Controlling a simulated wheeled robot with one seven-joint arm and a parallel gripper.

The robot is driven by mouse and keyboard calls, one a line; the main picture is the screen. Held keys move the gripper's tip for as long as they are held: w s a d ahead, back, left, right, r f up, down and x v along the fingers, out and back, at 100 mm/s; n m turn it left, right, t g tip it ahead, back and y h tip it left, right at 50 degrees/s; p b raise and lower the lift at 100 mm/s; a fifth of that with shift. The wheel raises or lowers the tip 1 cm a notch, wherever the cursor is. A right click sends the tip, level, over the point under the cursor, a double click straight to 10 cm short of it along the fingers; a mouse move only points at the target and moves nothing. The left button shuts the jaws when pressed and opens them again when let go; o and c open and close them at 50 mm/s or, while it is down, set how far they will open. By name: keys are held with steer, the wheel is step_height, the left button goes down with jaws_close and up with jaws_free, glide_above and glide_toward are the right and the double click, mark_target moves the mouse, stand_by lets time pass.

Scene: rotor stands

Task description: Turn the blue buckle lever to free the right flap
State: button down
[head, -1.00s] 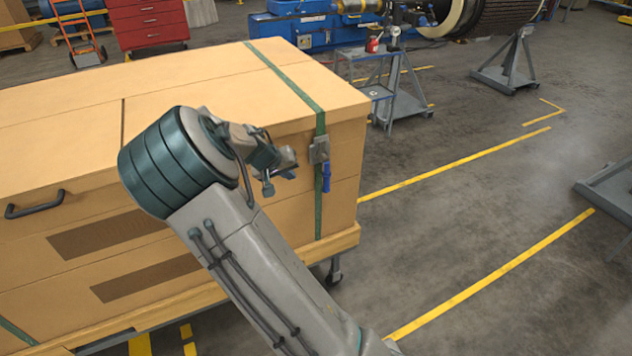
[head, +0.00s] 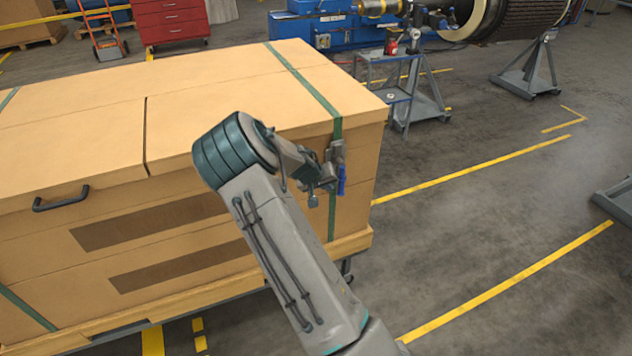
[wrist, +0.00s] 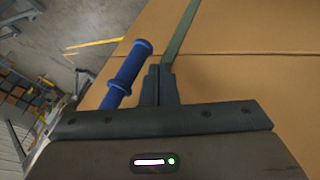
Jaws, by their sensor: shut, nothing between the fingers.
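The blue buckle lever (head: 341,180) hangs down from a grey metal buckle (head: 336,153) on the green strap at the right end of the crate's front face. My gripper (head: 333,180) is just left of the lever, close to the crate face. In the wrist view the blue lever (wrist: 126,75) lies immediately left of my shut fingers (wrist: 159,84), with nothing between them. I cannot tell whether they touch it. The right flap (head: 240,105) of the tan crate lies flat and closed, with the green strap (head: 305,85) running across it.
A dark handle (head: 61,198) sticks out of the crate front at left. A grey cart (head: 390,85) stands behind the crate's right end. Open floor with yellow lines (head: 480,168) lies to the right.

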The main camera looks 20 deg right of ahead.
steer(key=shift+s+d, duration=0.1)
steer(key=shift+d, duration=0.55)
steer(key=shift+f, duration=0.1)
